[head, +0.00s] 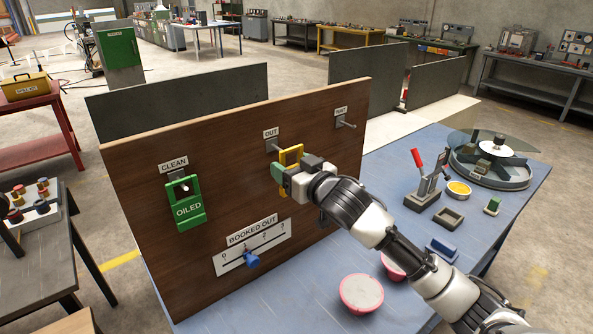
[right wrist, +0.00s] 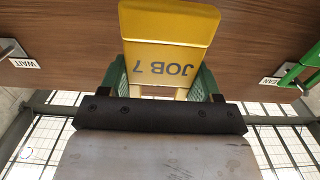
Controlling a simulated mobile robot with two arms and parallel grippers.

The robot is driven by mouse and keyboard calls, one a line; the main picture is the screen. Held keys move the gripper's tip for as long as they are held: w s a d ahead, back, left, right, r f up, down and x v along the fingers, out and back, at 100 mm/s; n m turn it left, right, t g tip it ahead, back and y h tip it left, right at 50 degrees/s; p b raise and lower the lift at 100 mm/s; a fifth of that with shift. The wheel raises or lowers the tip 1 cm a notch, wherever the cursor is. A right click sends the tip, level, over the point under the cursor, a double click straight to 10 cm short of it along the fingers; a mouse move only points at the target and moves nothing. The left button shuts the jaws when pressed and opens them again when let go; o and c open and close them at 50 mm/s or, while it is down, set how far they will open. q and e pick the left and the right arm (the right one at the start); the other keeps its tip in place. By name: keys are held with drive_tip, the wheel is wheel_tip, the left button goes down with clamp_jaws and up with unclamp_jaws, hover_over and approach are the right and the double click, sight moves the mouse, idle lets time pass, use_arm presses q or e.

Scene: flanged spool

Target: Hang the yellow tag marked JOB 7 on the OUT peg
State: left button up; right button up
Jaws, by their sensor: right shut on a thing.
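The yellow tag (head: 291,154) is at the board in the head view, close to the OUT peg (head: 271,145). In the right wrist view the tag (right wrist: 168,35) shows its JOB 7 lettering upside down. My right gripper (head: 282,175) is shut on the tag's lower part; its green fingers (right wrist: 163,82) show on both sides of it. The OUT peg's tip meets the tag's left edge in the head view; I cannot tell whether it passes through the opening. The tag hides this peg in the right wrist view. My left gripper is out of view.
A green OILED tag (head: 189,205) hangs on the CLEAN peg at the left of the wooden board (head: 140,165). The WAIT peg (head: 346,123) is bare. A blue slider (head: 252,261) sits below. Bowls (head: 361,294) and a red-handled tool (head: 422,180) stand on the blue table.

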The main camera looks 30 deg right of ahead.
drive_tip(key=shift+w+a+f, duration=0.1)
drive_tip(key=shift+w+f, duration=0.05)
drive_tip(key=shift+w, duration=0.6)
drive_tip(key=shift+w+a+f, duration=0.1)
drive_tip(key=shift+w+a, duration=0.05)
drive_tip(key=shift+w, duration=0.55)
drive_tip(key=shift+w+a+f, duration=0.1)
drive_tip(key=shift+w+f, duration=0.05)
drive_tip(key=shift+w, duration=0.6)
drive_tip(key=o, duration=1)
drive_tip(key=b, duration=0.4)
approach(272, 156)
drive_tip(key=s, duration=0.4)
drive_tip(key=shift+d, duration=0.25)
